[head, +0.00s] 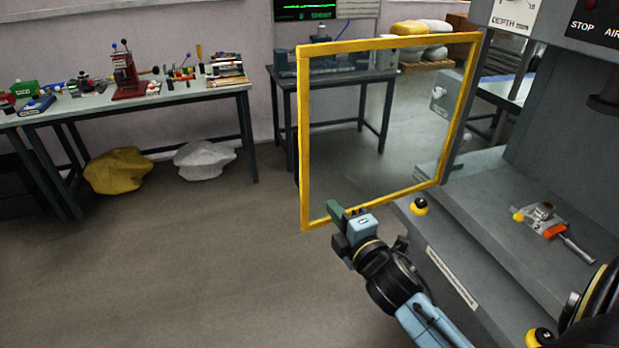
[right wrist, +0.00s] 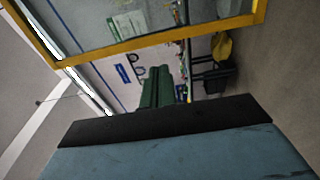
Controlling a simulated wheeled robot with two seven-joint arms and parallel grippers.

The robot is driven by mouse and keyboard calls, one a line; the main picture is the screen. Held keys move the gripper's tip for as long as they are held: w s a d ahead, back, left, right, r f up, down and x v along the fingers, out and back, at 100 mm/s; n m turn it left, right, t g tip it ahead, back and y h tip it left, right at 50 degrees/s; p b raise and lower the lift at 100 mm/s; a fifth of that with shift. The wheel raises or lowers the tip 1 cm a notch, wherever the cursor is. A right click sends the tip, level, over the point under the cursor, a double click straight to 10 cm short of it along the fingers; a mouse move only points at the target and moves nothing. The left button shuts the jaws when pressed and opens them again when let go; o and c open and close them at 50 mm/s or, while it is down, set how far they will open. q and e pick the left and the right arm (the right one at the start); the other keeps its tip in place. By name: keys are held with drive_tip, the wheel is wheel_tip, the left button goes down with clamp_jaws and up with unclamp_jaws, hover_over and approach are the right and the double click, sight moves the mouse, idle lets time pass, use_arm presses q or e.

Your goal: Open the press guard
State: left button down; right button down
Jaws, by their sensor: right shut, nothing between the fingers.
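The press guard is a clear panel in a yellow frame (head: 305,140). It stands swung out from the grey press (head: 575,120), with its right edge near the machine and its left edge out over the floor. Its yellow frame (right wrist: 160,42) also crosses the top of the right wrist view. My right gripper (head: 336,210), with green fingertips, is at the frame's lower left corner, shut and empty. Its green fingers (right wrist: 157,88) show in the right wrist view, apart from the frame there. Whether they touch elsewhere I cannot tell. My left gripper is not in view.
A clamp with an orange handle (head: 555,231) lies on the press bed. Yellow-and-black buttons (head: 419,206) sit on the press front. A bench (head: 150,98) with tools stands at the left, with yellow and white sacks below. The floor between is clear.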

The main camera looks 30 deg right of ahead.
sight(303, 172)
drive_tip(key=w, duration=0.4)
drive_tip(key=w+d, duration=0.1)
drive_tip(key=w, duration=0.3)
drive_tip(key=w+p, duration=0.1)
drive_tip(key=w, duration=0.3)
drive_tip(key=shift+w+d, duration=0.25)
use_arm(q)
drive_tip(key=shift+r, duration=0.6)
